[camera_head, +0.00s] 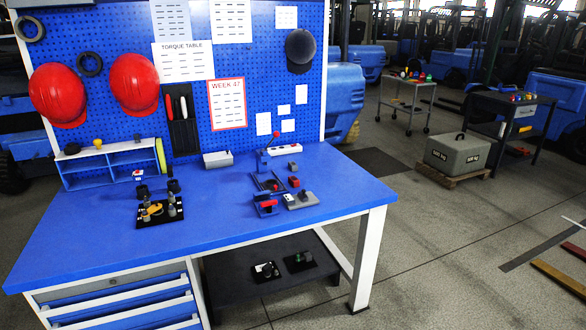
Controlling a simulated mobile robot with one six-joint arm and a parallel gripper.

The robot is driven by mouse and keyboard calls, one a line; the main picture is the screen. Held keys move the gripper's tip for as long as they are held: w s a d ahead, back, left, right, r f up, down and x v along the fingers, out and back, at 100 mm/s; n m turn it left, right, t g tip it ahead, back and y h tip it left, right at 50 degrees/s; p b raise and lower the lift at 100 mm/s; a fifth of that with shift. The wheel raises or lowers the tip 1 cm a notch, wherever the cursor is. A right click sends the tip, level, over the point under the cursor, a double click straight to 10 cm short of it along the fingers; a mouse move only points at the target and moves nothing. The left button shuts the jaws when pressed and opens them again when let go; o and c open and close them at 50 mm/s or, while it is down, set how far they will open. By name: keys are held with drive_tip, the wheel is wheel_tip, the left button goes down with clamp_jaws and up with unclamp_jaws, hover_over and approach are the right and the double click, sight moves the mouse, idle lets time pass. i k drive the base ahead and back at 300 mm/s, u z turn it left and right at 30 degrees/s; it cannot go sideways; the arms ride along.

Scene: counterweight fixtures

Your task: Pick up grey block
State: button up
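Several grey things could be the grey block. A very small grey block (293,166) sits on the blue workbench (225,208), right of centre, just behind a small red piece (294,182). A low grey piece (301,201) lies nearer the front, with a dark part on top. A large grey weight (458,155) with a handle and a printed label rests on a wooden pallet on the floor at right. My gripper is not in view.
A black tray (145,218) with small metal and yellow parts sits on the bench's left. A blue organiser (88,177) stands behind it. Black plates lie on the lower shelf (230,292). Carts and forklifts stand at back right. The floor right of the bench is mostly clear.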

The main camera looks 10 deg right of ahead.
sight(292, 165)
drive_tip(key=z, duration=0.05)
drive_tip(key=k, duration=0.65)
drive_tip(key=u, duration=0.6)
drive_tip(key=i, duration=1.15)
drive_tip(key=u, duration=0.15)
